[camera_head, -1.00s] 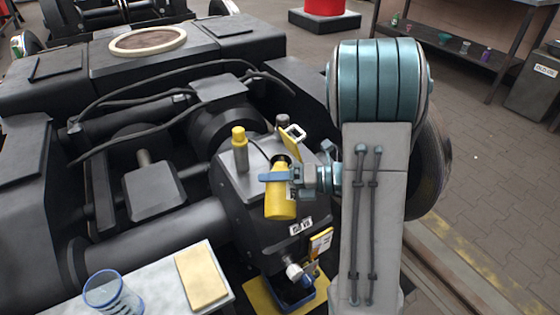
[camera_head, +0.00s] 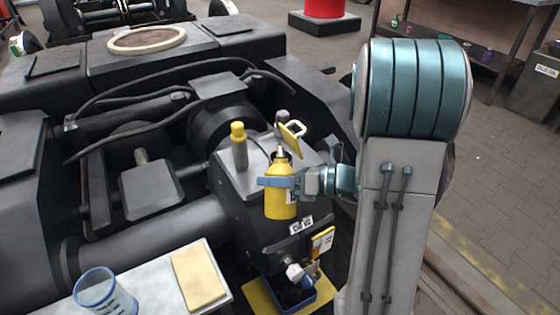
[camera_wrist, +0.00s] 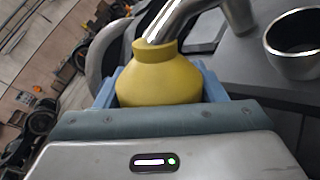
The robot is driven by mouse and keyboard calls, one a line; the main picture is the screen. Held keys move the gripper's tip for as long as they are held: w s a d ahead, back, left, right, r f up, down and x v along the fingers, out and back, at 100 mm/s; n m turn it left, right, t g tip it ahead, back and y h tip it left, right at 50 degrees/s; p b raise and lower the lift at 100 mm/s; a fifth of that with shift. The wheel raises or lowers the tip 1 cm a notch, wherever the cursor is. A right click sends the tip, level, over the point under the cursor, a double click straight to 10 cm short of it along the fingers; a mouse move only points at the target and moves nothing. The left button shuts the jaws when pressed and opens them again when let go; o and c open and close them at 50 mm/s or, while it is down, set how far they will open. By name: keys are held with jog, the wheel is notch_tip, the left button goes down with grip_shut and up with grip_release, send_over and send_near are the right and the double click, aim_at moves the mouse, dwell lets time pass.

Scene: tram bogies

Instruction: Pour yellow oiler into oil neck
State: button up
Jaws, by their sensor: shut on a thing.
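The yellow oiler (camera_head: 281,203) is a bottle with a metal spout. My gripper (camera_head: 277,182) is shut around its body and holds it nearly upright over the front of the dark gearbox housing (camera_head: 240,200). In the wrist view the oiler (camera_wrist: 160,75) sits between the blue fingers of my gripper (camera_wrist: 160,92), its spout rising to the upper right. An open metal cup, seemingly the oil neck (camera_wrist: 292,45), stands at the right there, apart from the oiler. In the head view the neck is not clearly visible behind the oiler. A raised yellow flap (camera_head: 291,141) shows just behind the spout.
A grey post with a yellow cap (camera_head: 239,146) stands left of the oiler on the housing. At the front left, a pale table (camera_head: 150,287) bears a blue-rimmed glass (camera_head: 104,292) and a tan pad (camera_head: 198,279). A blue tray (camera_head: 292,304) sits low below the housing.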

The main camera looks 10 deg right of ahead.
aim_at(272, 170)
jog(key=s+n+b, duration=0.1)
jog(key=s+n+t+b, duration=0.1)
jog(key=n+b, duration=0.1)
jog(key=shift+a, duration=0.25)
jog(key=n+b, duration=0.1)
jog(key=n+y+b, duration=0.1)
jog(key=b, duration=0.1)
jog(key=shift+s+a+f+n, duration=0.15)
jog(key=shift+s+f+n, duration=0.05)
jog(key=shift+s+n, duration=0.15)
jog(key=shift+s+n+b, duration=0.1)
jog(key=shift+n+b, duration=0.25)
jog(key=shift+n, duration=0.1)
notch_tip(272, 170, up, 6)
jog(key=p, duration=0.6)
jog(key=shift+a+r, duration=0.1)
jog(key=shift+r, duration=0.05)
